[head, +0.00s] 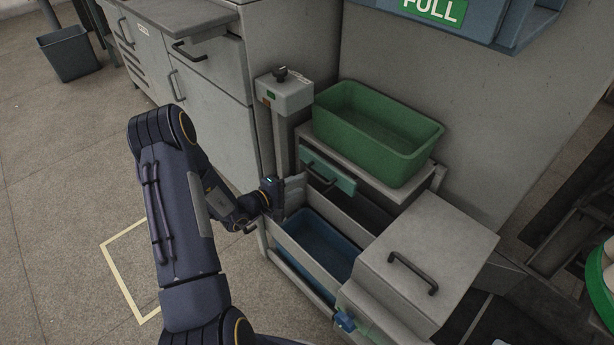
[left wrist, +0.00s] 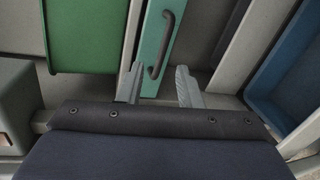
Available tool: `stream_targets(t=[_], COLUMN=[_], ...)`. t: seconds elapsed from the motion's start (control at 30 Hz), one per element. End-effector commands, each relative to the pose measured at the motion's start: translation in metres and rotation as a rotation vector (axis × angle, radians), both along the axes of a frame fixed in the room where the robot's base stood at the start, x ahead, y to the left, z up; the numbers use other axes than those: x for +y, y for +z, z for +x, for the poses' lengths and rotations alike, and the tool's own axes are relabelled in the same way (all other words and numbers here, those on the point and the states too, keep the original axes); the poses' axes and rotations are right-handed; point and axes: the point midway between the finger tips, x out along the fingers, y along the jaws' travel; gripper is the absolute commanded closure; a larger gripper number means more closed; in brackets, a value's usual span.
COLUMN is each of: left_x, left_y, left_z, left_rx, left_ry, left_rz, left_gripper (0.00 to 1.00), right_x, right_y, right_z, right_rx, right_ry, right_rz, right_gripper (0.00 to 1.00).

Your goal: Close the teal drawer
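The teal drawer (head: 338,179) sits in the grey frame under the green bin, its front crossed by a dark bar handle (head: 318,174). Its front seems to stand somewhat out from the frame; how far is hard to tell. In the left wrist view the teal front (left wrist: 176,22) and handle (left wrist: 158,45) are just beyond my fingers. My left gripper (head: 291,193) is low beside the drawer front. In the left wrist view its two fingers (left wrist: 159,72) are apart, with nothing seen gripped; the handle's near end appears between the tips. Contact cannot be told. My right gripper is not in view.
The green bin (head: 326,97) stands on the frame above the drawer. A grey post (head: 281,138) rises close behind my left gripper. Below is an open grey compartment with a blue bin (head: 326,256); a grey box with a handle (head: 455,245) stands at right.

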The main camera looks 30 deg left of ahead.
Motion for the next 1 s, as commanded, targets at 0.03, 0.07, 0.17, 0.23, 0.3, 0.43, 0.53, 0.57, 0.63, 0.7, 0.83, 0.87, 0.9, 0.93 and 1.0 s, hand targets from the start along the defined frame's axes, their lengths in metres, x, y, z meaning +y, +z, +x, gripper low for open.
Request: stream_targets(t=[0.03,0.07,0.17,0.23,0.3,0.43,0.53,0.57,0.63,0.7,0.83,0.87,0.9,0.93,1.0], left_x=[-0.004,-0.004,-0.007,-0.008,-0.01,-0.016,-0.021,-0.023,-0.026,-0.029,-0.032,-0.032,-0.032,-0.032,-0.032], left_y=[-0.004,-0.005,-0.006,-0.007,-0.009,-0.013,-0.017,-0.018,-0.02,-0.022,-0.023,-0.023,-0.023,-0.023,-0.023], left_z=[-0.002,-0.002,-0.003,-0.002,0.002,0.019,0.035,0.04,0.049,0.057,0.066,0.067,0.068,0.068,0.069], left_rx=[-0.022,-0.035,-0.065,-0.076,-0.08,-0.081,-0.08,-0.081,-0.079,-0.08,-0.079,-0.079,-0.079,-0.079,-0.077], left_ry=[-0.005,-0.006,-0.01,-0.012,-0.014,-0.015,-0.014,-0.014,-0.014,-0.013,-0.013,-0.013,-0.013,-0.013,-0.012], left_rz=[0.049,0.075,0.141,0.163,0.173,0.172,0.171,0.172,0.172,0.171,0.171,0.171,0.171,0.17,0.171], left_gripper=[0.68,0.68,0.68,0.68,0.68,0.68,0.68,0.68,0.68,0.68,0.68,0.68,0.68,0.68,0.68], right_x=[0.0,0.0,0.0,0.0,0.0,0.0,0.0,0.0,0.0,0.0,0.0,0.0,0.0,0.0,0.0], right_y=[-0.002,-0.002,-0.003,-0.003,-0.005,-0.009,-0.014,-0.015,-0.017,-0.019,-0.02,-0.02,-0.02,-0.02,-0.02], right_z=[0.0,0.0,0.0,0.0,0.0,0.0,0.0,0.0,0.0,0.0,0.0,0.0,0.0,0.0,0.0], right_rx=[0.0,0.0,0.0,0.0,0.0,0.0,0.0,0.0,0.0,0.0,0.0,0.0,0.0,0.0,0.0], right_ry=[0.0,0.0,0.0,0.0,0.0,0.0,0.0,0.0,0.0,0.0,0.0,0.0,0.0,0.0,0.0], right_rz=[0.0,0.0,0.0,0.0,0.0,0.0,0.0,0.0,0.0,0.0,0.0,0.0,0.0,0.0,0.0], right_gripper=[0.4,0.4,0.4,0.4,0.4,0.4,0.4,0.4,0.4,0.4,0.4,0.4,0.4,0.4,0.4])
